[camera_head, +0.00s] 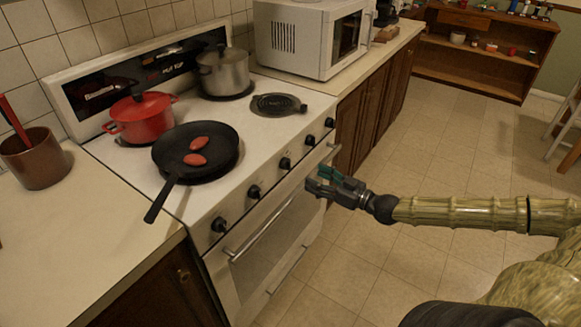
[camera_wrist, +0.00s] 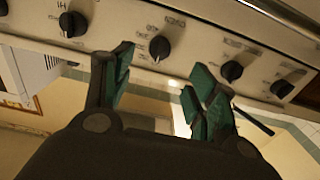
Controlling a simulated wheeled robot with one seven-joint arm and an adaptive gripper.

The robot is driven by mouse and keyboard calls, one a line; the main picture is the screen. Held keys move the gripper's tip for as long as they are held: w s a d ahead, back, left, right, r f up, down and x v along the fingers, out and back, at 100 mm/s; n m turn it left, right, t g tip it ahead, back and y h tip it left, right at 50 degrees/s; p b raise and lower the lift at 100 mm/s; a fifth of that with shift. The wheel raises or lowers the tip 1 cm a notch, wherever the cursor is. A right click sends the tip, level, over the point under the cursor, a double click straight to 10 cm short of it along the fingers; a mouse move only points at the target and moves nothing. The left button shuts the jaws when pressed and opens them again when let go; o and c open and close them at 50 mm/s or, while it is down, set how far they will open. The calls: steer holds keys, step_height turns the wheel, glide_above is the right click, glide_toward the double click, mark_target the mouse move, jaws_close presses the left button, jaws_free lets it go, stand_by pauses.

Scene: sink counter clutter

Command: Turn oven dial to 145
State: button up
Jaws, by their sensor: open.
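Several black dials line the front panel of the white stove (camera_head: 270,190). The middle dial (camera_head: 285,163) also shows in the wrist view (camera_wrist: 159,48), roughly between and beyond my fingertips. Its setting is too small to read, and I cannot tell which dial is the oven's. My gripper (camera_head: 318,182), with green finger pads, is in front of the panel near the oven handle (camera_head: 275,210). It is open and empty (camera_wrist: 158,75), apart from the dials.
A black frying pan (camera_head: 196,152) with two red items, a red pot (camera_head: 140,117) and a steel pot (camera_head: 224,72) stand on the stove. A white microwave (camera_head: 310,40) is on the counter behind. The tiled floor (camera_head: 390,255) in front is clear.

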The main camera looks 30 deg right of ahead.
mark_target(290, 166)
steer(key=shift+b+x, duration=1.8)
steer(key=shift+x, duration=1.85)
steer(key=shift+b+x, duration=0.4)
steer(key=shift+x, duration=1.05)
steer(key=c, duration=1.1)
